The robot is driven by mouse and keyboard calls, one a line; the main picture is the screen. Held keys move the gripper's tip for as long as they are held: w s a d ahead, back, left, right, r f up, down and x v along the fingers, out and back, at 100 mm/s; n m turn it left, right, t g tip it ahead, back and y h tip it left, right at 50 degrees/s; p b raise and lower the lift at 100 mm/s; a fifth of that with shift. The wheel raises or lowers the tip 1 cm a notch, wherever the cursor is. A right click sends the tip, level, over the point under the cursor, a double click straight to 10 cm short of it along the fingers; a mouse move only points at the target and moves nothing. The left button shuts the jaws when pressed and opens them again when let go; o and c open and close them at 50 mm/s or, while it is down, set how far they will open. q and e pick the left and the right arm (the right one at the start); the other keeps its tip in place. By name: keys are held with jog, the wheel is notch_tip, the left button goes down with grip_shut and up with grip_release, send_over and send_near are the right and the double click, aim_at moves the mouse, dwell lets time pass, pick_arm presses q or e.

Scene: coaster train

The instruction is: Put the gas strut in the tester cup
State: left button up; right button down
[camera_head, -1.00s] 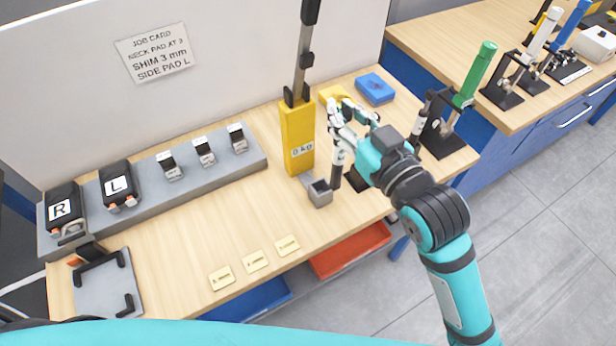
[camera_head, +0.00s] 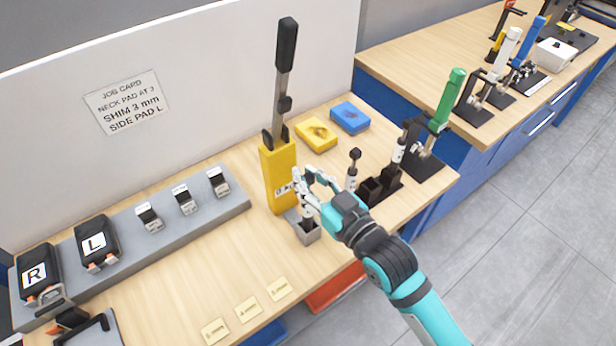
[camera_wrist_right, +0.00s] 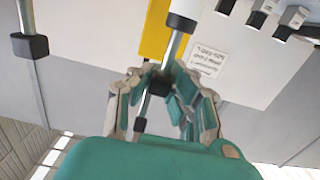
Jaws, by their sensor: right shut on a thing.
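My right gripper (camera_head: 312,184) is shut on a gas strut (camera_head: 308,212) and holds it upright beside the yellow tester (camera_head: 279,182). The grey tester cup (camera_head: 307,235) stands at the tester's foot. The strut's lower end meets the cup's opening; I cannot tell how deep it sits. In the right wrist view, the strut's white part (camera_wrist_right: 187,10) and silver rod (camera_wrist_right: 172,50) show, with its black end between my fingers (camera_wrist_right: 160,84). My left gripper is not in view.
A black rack (camera_head: 378,190) right of my gripper holds another strut (camera_head: 353,168). Yellow (camera_head: 316,135) and blue (camera_head: 350,118) blocks lie behind. A green-handled stand (camera_head: 446,98) is further right. Labelled shim cards (camera_head: 248,309) lie in front; bare wood lies left of the cup.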

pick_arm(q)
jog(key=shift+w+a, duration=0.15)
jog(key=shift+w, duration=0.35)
pick_arm(e)
jog(key=shift+f, duration=0.15)
jog(key=c, duration=1.7)
grip_release()
jog(key=shift+f, duration=0.1)
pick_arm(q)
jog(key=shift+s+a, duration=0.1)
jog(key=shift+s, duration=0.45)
pick_arm(e)
jog(key=o, duration=0.4)
jog(key=shift+s, duration=0.1)
jog(key=shift+r, duration=0.2)
pick_arm(q)
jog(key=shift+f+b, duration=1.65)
jog(key=shift+b, duration=0.05)
pick_arm(e)
jog(key=shift+v, duration=6)
